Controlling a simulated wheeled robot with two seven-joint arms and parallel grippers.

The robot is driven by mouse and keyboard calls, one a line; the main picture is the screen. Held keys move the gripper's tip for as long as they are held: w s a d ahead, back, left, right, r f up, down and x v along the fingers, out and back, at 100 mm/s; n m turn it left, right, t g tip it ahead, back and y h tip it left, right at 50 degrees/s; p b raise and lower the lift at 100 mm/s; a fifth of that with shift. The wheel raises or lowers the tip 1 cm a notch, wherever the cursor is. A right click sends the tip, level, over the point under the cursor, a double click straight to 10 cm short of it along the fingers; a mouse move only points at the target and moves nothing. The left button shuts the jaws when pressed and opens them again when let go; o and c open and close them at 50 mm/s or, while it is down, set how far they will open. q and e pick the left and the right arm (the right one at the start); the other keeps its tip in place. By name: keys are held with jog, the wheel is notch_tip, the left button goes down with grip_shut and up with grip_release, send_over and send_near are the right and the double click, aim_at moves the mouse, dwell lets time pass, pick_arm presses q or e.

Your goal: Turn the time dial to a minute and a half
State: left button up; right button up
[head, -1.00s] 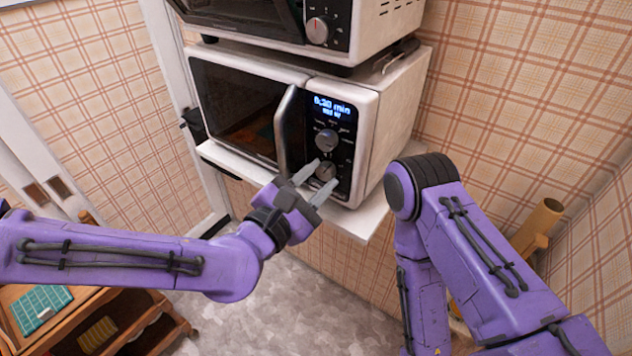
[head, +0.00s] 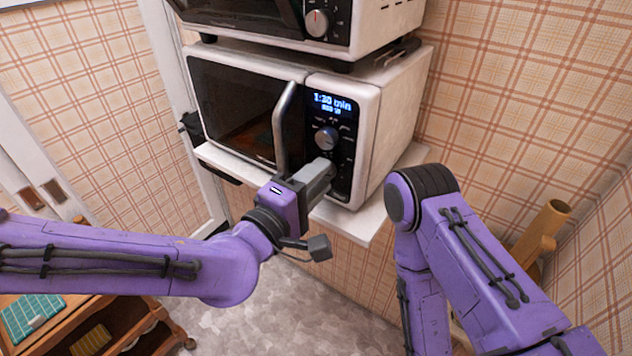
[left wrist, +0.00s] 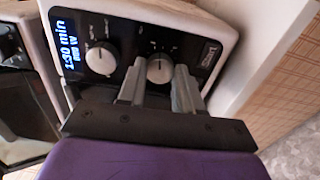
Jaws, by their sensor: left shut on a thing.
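The white microwave (head: 372,110) stands on a shelf, and its display (head: 333,103) reads 1:30 min. The display also shows in the left wrist view (left wrist: 66,50). The upper dial (head: 326,138) sits below the display, with nothing touching it; it also shows in the left wrist view (left wrist: 101,58). The lower dial, the time dial (left wrist: 160,69), is between the fingertips of my left gripper (left wrist: 160,85), which is shut on it. In the head view the left gripper (head: 322,174) hides most of this dial. My right gripper is out of view.
A second oven (head: 385,20) with its own dial (head: 316,23) stands on top. The microwave's door handle (head: 286,125) rises just left of my left gripper. The shelf (head: 360,222) juts out below. A wooden cart (head: 120,320) is at lower left.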

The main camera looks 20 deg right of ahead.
pick_arm(q)
jog(key=shift+m, duration=1.2)
jog(key=o, duration=1)
jog(key=shift+o, duration=0.2)
